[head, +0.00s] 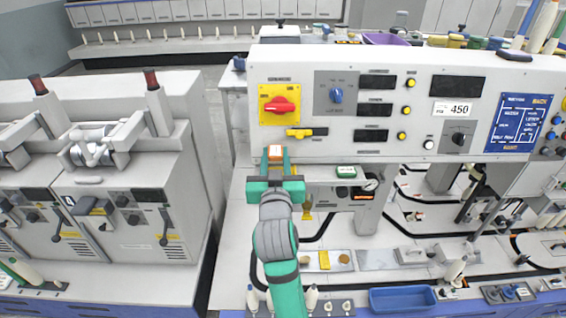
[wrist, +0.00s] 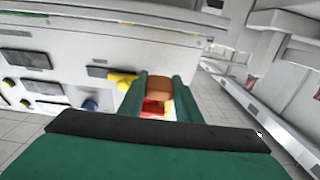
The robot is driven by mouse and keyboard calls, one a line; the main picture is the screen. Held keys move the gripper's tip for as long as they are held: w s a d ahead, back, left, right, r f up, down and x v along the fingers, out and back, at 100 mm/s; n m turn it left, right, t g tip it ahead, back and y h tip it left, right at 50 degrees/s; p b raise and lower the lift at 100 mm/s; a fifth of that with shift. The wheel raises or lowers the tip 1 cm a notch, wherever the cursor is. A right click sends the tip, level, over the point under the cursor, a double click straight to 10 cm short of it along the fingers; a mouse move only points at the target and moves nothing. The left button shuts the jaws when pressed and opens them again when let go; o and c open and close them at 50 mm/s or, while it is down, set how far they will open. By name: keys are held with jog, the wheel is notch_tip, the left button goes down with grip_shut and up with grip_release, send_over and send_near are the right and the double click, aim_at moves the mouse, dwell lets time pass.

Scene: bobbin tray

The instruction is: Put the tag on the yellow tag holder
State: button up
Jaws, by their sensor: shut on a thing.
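My gripper (head: 275,154) is shut on a small orange-and-white tag (head: 275,149), in front of the lower left of the white control panel. In the wrist view the tag (wrist: 159,84) shows orange-brown between the two green fingers (wrist: 159,78). A yellow holder (head: 298,132) with a dark bar beside it sticks out of the panel, just above and to the right of the tag. In the wrist view the yellow holder (wrist: 122,80) is left of the fingers. The tag looks apart from it; the depth between them is hard to tell.
A red rotary switch (head: 279,105) on a yellow plate is above the tag, with a blue knob (head: 336,95) to its right. A green-and-white box (head: 346,171) hangs under the panel. A blue tray (head: 402,298) lies low on the right.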

jog(key=shift+w+d+f, duration=0.25)
jog(key=shift+w+f, duration=0.05)
jog(key=shift+f, duration=0.15)
jog(key=shift+w+d+f, duration=0.25)
jog(key=shift+w+f, duration=0.05)
jog(key=shift+f, duration=0.15)
notch_tip(320, 180, down, 3)
jog(key=shift+w+f, duration=0.1)
jog(key=shift+f, duration=0.05)
jog(key=shift+d, duration=0.25)
jog(key=shift+f, duration=0.1)
jog(key=shift+a+f, duration=0.15)
jog(key=shift+f, duration=0.2)
jog(key=shift+f, duration=0.15)
jog(key=o, duration=1.1)
